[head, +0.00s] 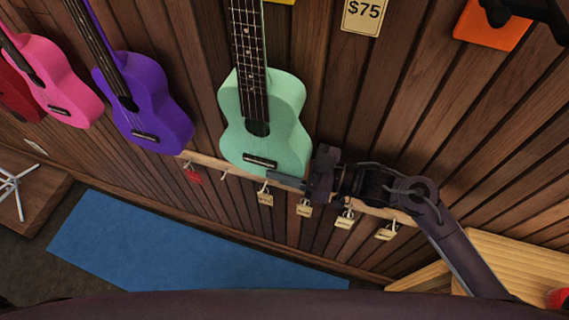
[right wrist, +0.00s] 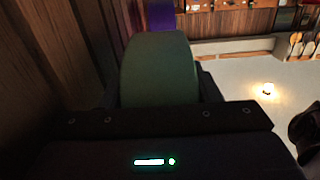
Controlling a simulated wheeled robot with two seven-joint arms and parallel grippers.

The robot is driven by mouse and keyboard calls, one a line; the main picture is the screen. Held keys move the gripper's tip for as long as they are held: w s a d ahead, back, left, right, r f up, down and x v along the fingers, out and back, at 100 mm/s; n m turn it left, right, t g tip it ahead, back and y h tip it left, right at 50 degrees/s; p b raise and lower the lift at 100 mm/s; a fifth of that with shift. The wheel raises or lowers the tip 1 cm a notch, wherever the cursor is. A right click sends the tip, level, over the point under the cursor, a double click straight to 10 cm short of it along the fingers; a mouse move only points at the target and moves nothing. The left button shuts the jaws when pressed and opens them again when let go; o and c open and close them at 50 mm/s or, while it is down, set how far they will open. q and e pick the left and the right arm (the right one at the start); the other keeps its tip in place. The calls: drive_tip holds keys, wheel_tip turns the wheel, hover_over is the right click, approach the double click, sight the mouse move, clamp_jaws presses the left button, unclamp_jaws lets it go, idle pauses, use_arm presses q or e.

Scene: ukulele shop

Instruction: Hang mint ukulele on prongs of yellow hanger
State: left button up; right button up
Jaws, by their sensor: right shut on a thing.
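The mint ukulele (head: 288,133) is upright against the plank wall in the head view, its neck running up out of the frame. My right gripper (head: 292,181) is shut on the lower right edge of its body. In the right wrist view the body shows as a dark green shape (right wrist: 158,70) between the fingers. A small yellow piece, likely the yellow hanger (head: 284,1), shows at the top edge beside the neck. Its prongs and the ukulele's headstock are out of view, so I cannot tell whether they touch. My left gripper is not in view.
A purple ukulele (head: 152,108) and a pink ukulele (head: 62,85) hang to the left. A wooden rail (head: 205,160) with hooks and tags runs below the mint body. An orange plate (head: 485,28) with a black fitting is at upper right. A blue mat (head: 160,250) lies below.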

drive_tip(key=shift+f+b, duration=0.55)
drive_tip(key=shift+f, duration=0.25)
idle(0.4)
drive_tip(key=o, duration=1.8)
drive_tip(key=shift+c, duration=0.2)
drive_tip(key=shift+f, duration=0.1)
drive_tip(key=shift+p+v, duration=0.35)
drive_tip(key=shift+v, duration=0.65)
drive_tip(key=shift+d, duration=0.1)
